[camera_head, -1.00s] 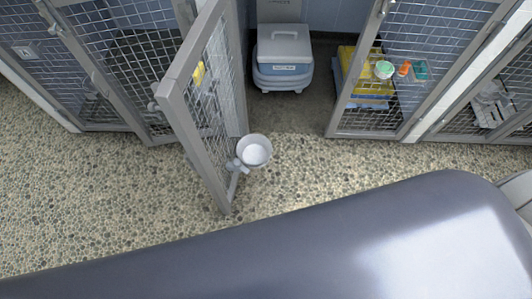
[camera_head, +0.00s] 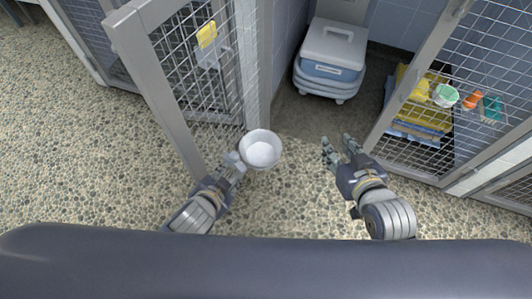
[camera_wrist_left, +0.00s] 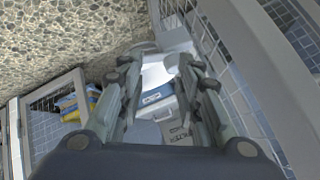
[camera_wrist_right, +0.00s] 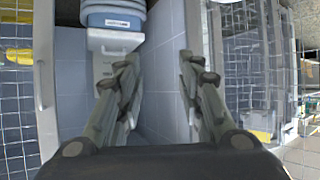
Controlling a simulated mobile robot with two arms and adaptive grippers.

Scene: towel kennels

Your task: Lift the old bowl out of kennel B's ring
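A round pale grey bowl (camera_head: 261,150), white inside, sits upright by the edge of the open kennel mesh door (camera_head: 150,75). Its ring is mostly hidden under it. My left gripper (camera_head: 233,161) is just left of the bowl, low beside its rim; whether it touches the bowl I cannot tell. In the left wrist view its fingers (camera_wrist_left: 158,62) stand apart. My right gripper (camera_head: 338,143) is to the right of the bowl, clear of it, and open; in the right wrist view its fingers (camera_wrist_right: 159,62) are apart with nothing between them.
A wheeled blue and grey bin (camera_head: 330,60) stands in the recess behind. At right, a mesh panel (camera_head: 415,150) fronts yellow and blue towels (camera_head: 408,105), with a green-rimmed cup (camera_head: 446,95) and an orange item (camera_head: 473,99). A yellow tag (camera_head: 207,35) hangs by the open door. Pebbled floor lies between.

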